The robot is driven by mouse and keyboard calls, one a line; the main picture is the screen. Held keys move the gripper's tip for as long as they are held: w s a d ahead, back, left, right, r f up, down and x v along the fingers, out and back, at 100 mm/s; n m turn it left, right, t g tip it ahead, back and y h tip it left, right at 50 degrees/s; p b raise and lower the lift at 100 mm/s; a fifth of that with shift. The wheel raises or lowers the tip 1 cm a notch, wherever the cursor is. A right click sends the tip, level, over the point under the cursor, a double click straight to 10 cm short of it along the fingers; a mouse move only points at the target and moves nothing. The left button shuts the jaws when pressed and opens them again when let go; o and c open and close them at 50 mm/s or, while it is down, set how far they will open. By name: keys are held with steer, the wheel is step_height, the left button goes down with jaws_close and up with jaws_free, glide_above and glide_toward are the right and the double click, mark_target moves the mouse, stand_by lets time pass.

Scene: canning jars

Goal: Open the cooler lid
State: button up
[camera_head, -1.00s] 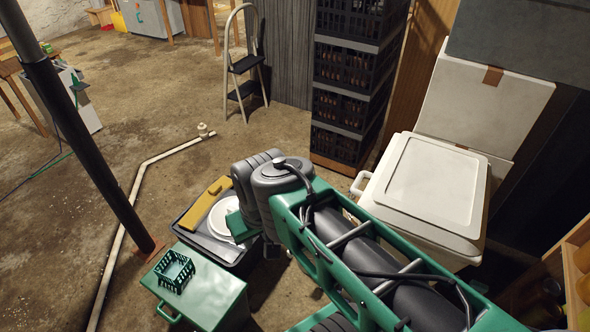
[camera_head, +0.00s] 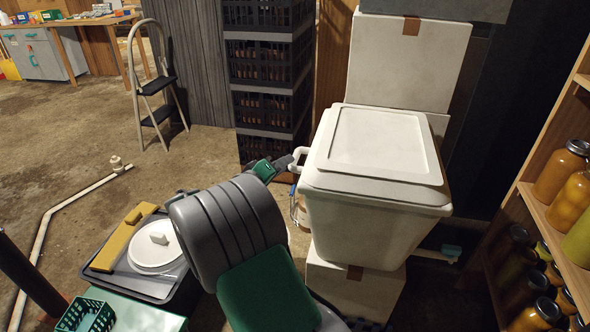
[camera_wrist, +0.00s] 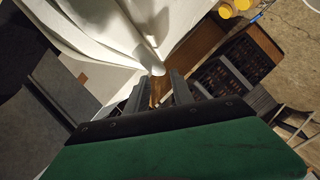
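The white cooler (camera_head: 375,218) stands on a pale box, right of centre in the head view. Its white lid (camera_head: 385,147) lies flat and closed on top. A white handle (camera_head: 300,158) sticks out from the cooler's left side. My gripper (camera_head: 288,162) is beside this handle, partly hidden behind my own arm. In the wrist view the two dark fingers of my gripper (camera_wrist: 160,85) are apart, with a gap between them. A rounded white part of the cooler (camera_wrist: 155,68) is just at the fingertips; I cannot tell whether they touch it.
A pale box (camera_head: 355,288) supports the cooler, and another white box (camera_head: 405,60) stands behind it. Stacked black crates (camera_head: 265,95) are behind on the left. A shelf with jars (camera_head: 565,165) is at the right. Open floor (camera_head: 95,160) lies left.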

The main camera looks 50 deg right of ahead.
steer(key=b+x, duration=0.1)
steer(key=x, duration=0.5)
steer(key=shift+d+f, duration=0.1)
steer(key=shift+d, duration=0.2)
steer(key=shift+c, duration=0.2)
jaws_close()
stand_by(0.8)
